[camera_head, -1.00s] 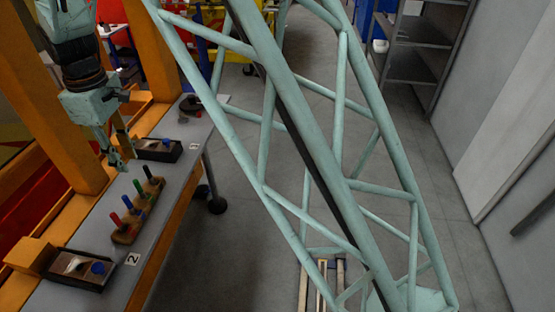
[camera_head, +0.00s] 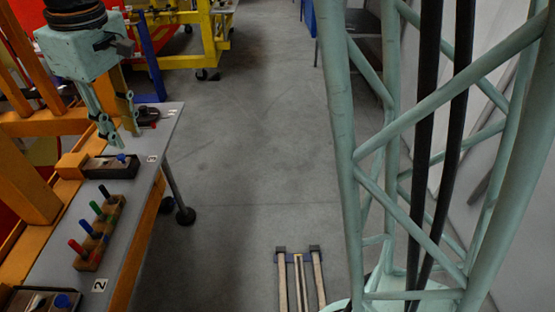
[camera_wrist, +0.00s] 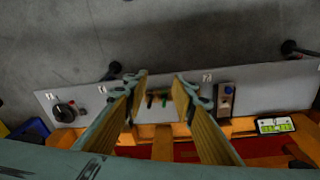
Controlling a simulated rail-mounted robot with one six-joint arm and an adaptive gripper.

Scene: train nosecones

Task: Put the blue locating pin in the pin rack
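A blue pin (camera_head: 88,229) stands in a small wooden block (camera_head: 88,263) on the grey table, between a red pin (camera_head: 78,248) and a green pin (camera_head: 97,209). A black pin (camera_head: 106,193) stands at the block's far end. This block is the only rack-like holder I can make out. My gripper (camera_head: 122,132) is in the air above the table, beyond the block in the head view. In the wrist view my gripper (camera_wrist: 160,77) has its fingers wide apart with nothing between them. Small pins show far below between the fingers, but I cannot pick out the blue one there.
A round dark part (camera_head: 148,114) sits at the table's far end. Orange frame posts (camera_head: 30,185) stand left of the table.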

